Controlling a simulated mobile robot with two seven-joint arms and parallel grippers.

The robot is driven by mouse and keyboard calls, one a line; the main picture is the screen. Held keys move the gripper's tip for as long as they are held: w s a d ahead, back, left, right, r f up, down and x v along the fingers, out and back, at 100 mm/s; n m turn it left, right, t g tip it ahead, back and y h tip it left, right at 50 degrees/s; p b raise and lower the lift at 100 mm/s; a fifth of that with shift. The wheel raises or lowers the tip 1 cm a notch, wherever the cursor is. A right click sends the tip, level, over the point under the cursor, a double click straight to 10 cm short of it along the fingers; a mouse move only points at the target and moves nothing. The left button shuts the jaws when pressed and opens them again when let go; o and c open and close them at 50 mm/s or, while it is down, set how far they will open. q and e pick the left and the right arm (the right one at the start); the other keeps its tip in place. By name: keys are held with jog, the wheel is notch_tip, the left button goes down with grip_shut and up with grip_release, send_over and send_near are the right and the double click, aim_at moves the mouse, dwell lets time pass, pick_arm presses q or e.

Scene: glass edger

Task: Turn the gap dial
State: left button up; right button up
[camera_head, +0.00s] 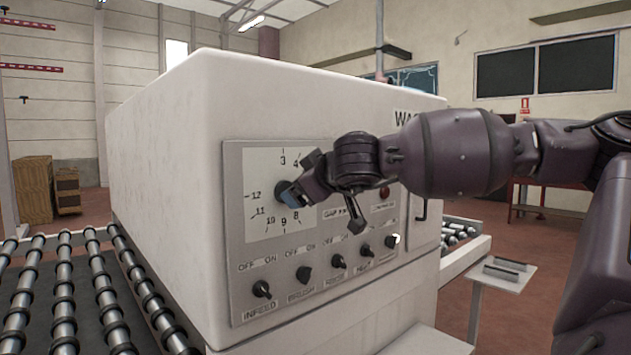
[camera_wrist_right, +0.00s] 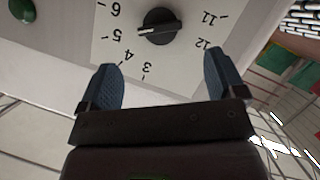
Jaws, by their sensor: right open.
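The gap dial is a black round knob (camera_wrist_right: 160,27) on a pale numbered plate (camera_wrist_right: 180,70) in the right wrist view. Its white pointer line points left, close to the 5. In the head view the numbered plate (camera_head: 262,215) is at the upper left of the control panel, and the knob is mostly hidden behind my right gripper. My right gripper (camera_head: 305,195) comes in from the right in front of the plate. In its wrist view the two blue fingers (camera_wrist_right: 160,62) are apart and empty. The knob is past the fingertips, roughly centred between them. My left gripper is not in view.
Several switch knobs (camera_head: 303,273) line the lower panel. A red button (camera_head: 385,193) is right of the dial plate; a green button (camera_wrist_right: 21,11) shows in the wrist view. Conveyor rollers (camera_head: 65,290) lie at the left. A small shelf (camera_head: 500,273) stands at the right.

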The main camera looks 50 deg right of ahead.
jog(key=shift+v, duration=1.45)
